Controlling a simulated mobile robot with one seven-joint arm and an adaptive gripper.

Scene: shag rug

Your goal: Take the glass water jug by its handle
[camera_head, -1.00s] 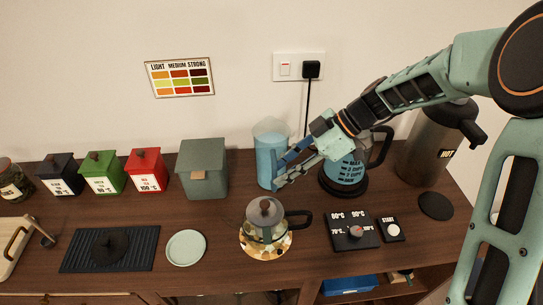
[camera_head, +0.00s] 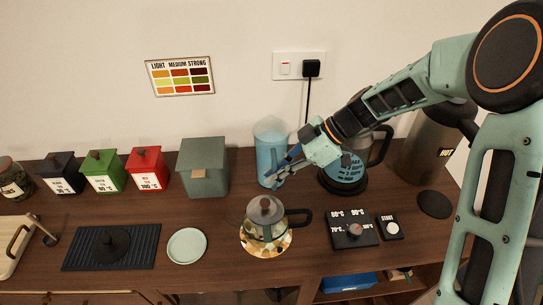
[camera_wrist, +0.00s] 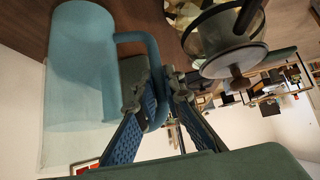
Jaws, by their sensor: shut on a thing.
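The glass water jug (camera_head: 270,150) stands upright on the wooden counter near the wall, filled with blue water up to a clear upper part. In the wrist view the jug (camera_wrist: 85,70) shows at the upper left, with its curved handle (camera_wrist: 150,48) reaching down between my fingers. My gripper (camera_head: 277,175) is at the right side of the jug in the head view. In the wrist view my gripper (camera_wrist: 158,105) has its blue-padded fingers on both sides of the handle, shut on it. Part of the handle is hidden by the fingers.
A glass teapot (camera_head: 265,218) on a round trivet stands in front of the jug. An electric kettle (camera_head: 345,172) is close on the right, partly behind my arm. A grey-green box (camera_head: 203,168) stands to the left. A small plate (camera_head: 187,246) lies in front left.

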